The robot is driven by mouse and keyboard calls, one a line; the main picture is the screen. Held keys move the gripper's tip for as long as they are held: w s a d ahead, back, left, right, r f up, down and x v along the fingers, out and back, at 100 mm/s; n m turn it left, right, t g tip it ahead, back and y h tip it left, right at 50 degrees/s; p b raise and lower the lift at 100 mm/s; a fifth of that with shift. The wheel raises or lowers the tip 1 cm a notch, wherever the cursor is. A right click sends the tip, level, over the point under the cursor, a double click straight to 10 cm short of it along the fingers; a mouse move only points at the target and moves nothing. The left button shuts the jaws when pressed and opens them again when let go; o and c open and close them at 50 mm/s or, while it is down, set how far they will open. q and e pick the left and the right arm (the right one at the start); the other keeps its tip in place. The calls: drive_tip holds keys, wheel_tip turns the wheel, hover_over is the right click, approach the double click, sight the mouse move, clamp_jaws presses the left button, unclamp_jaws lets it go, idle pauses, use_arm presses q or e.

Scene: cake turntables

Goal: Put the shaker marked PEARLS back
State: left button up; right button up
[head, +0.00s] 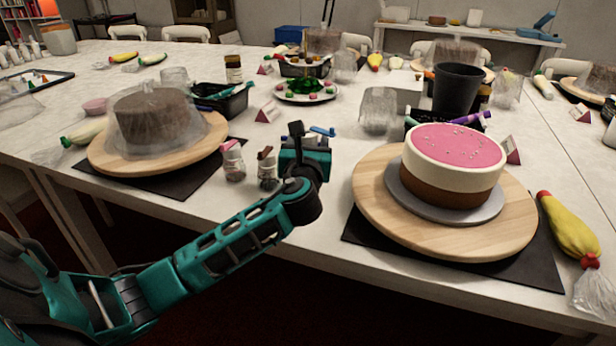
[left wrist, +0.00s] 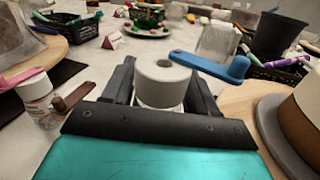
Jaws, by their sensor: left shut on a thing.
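My left gripper (head: 303,140) is at the table's front, between the two turntables. In the left wrist view its fingers (left wrist: 160,88) are shut around a white round-topped shaker (left wrist: 163,72) with a blue flap lid (left wrist: 212,66) sticking out to the right. That blue lid also shows in the head view (head: 322,131); the shaker's body and marking are hidden. To the left stand a shaker with a pink lid (head: 232,163) and a shaker with a brown lid (head: 267,168). I cannot read their labels. My right gripper is not in view.
A pink-topped cake (head: 455,160) stands on the right wooden turntable (head: 375,205). A wrapped brown cake (head: 150,115) is on the left turntable (head: 110,160). A yellow piping bag (head: 568,225) lies at right. Clear jars (head: 378,110) and a black cup (head: 458,88) stand behind.

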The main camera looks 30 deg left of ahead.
use_arm(q)
wheel_tip(320, 180, down, 6)
drive_tip(key=b, duration=0.2)
drive_tip(key=shift+f+b, duration=0.25)
drive_tip(key=shift+b, duration=0.05)
drive_tip(key=shift+r, duration=0.1)
drive_tip(key=o, duration=0.8)
drive_tip(key=shift+f, duration=0.2)
drive_tip(key=o, duration=0.5)
